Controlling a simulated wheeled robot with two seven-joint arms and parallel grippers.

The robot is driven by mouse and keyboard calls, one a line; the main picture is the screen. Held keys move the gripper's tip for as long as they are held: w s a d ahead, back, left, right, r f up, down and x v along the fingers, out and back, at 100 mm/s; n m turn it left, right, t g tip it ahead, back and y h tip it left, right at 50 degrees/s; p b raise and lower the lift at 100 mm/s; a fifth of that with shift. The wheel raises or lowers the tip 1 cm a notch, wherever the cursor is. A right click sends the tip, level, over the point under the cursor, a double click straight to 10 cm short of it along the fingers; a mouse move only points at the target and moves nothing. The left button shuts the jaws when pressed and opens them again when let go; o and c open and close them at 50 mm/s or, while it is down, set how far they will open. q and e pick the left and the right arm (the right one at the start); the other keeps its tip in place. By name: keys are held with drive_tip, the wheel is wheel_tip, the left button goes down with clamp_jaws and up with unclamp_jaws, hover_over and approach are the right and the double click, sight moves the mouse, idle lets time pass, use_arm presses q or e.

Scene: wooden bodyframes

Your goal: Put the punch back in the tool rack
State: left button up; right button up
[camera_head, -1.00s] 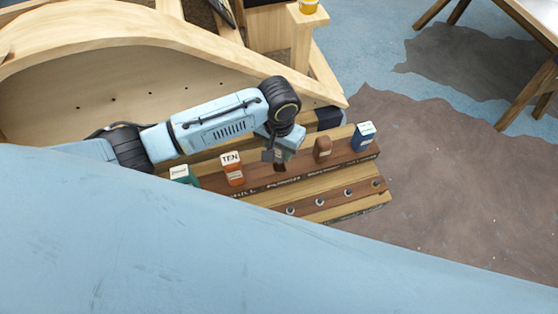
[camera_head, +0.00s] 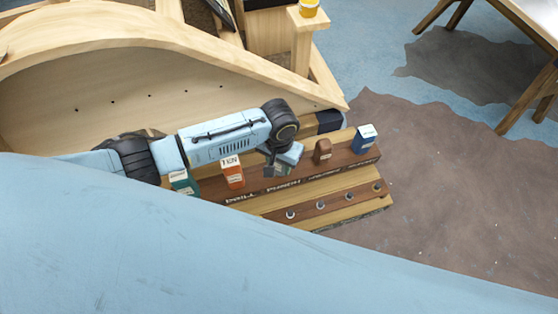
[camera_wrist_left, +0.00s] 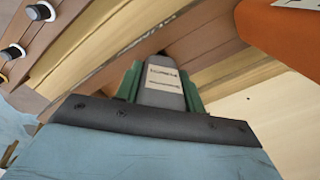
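The wooden tool rack (camera_head: 345,199) stands on the bench in the middle of the head view, with dark lettered strips. My left gripper (camera_head: 279,170) is over the rack at the PUNCH lettering, between the orange tool and the brown tool. In the left wrist view the punch (camera_wrist_left: 163,88), grey with a white label, sits between the green finger pads (camera_wrist_left: 160,98), which look closed on its sides. The punch's lower end is hidden, so I cannot tell whether it is in its slot. My right gripper is not in view.
An orange tool (camera_head: 232,175) stands left of the gripper, close by in the left wrist view (camera_wrist_left: 285,30). A green tool (camera_head: 184,181) is farther left; a brown tool (camera_head: 322,150) and a blue tool (camera_head: 364,139) stand to the right. A curved wooden frame (camera_head: 150,50) rises behind.

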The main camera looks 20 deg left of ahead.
use_arm(q)
drive_tip(key=o, duration=0.4)
wheel_tip(320, 180, up, 13)
drive_tip(key=shift+f+p, duration=0.1)
drive_tip(key=shift+p, duration=0.85)
